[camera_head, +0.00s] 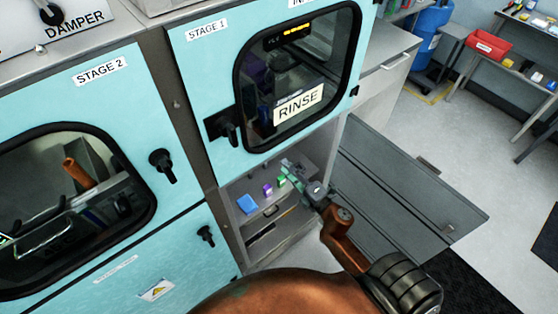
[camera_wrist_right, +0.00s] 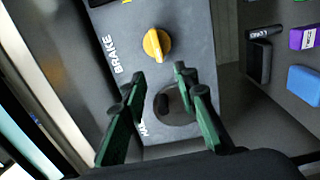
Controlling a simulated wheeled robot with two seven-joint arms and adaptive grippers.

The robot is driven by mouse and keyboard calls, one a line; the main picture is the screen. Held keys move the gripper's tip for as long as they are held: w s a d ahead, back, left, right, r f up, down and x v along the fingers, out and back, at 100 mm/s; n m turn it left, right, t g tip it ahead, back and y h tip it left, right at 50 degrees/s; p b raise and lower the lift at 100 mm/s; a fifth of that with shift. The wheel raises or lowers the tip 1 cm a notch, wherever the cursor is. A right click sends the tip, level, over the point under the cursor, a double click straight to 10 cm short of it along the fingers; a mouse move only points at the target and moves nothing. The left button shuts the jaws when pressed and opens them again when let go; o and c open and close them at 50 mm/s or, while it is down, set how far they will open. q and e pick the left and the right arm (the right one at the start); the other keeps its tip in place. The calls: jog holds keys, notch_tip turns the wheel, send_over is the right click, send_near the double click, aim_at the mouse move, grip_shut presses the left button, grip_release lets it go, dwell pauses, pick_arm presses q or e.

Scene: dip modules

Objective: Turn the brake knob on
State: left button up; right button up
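The yellow brake knob (camera_wrist_right: 157,44) sits on a grey panel beside the word BRAKE in the right wrist view. It is turned at a slight slant to the panel's edges. My right gripper (camera_wrist_right: 159,78) is open, with its two green fingers apart and nothing between the tips. The tips appear just short of the knob, one toward each side, and I see no contact. In the head view my right gripper (camera_head: 290,172) reaches into the open compartment below the RINSE window. The knob cannot be made out there. My left gripper is not in view.
A round opening with a black part (camera_wrist_right: 161,104) lies below the knob. Blue (camera_head: 247,203), purple and green modules stand on the compartment shelf near the gripper. An open grey door (camera_head: 400,195) lies right of my arm. Black latches (camera_head: 162,165) stick out from the cabinet fronts.

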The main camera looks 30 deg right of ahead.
jog(key=shift+s, duration=0.8)
jog(key=shift+d, duration=0.1)
